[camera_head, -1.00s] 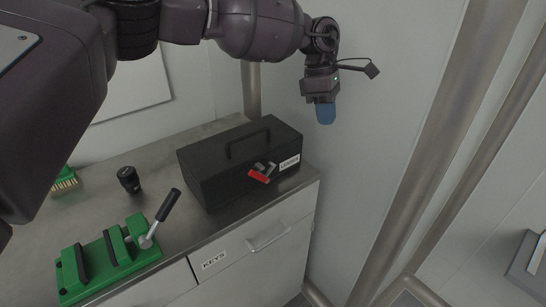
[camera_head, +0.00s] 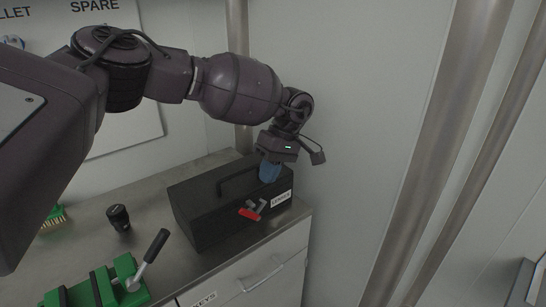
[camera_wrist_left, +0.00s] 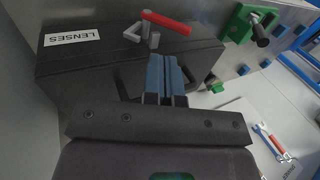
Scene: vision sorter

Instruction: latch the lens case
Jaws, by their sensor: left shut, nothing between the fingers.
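The lens case (camera_head: 205,205) is a black box with a top handle, standing at the right end of the bench. Its white LENSES label (camera_head: 281,198) is on the front. A latch with a red lever (camera_head: 249,214) and grey metal parts sits on the front, left of the label. The wrist view also shows the case (camera_wrist_left: 85,68), label (camera_wrist_left: 72,37) and red lever (camera_wrist_left: 167,22). My left gripper (camera_head: 270,173) has blue fingers, shut and empty, over the case's right end. In the wrist view the fingertips (camera_wrist_left: 163,62) point toward the latch, apart from the lever. My right gripper is out of view.
A green fixture (camera_head: 103,287) with a grey lever and black grip stands left of the case. A black cylinder (camera_head: 119,218) and a brush (camera_head: 54,216) are behind it. The wall (camera_head: 350,130) is close on the right. A KEYS drawer is below.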

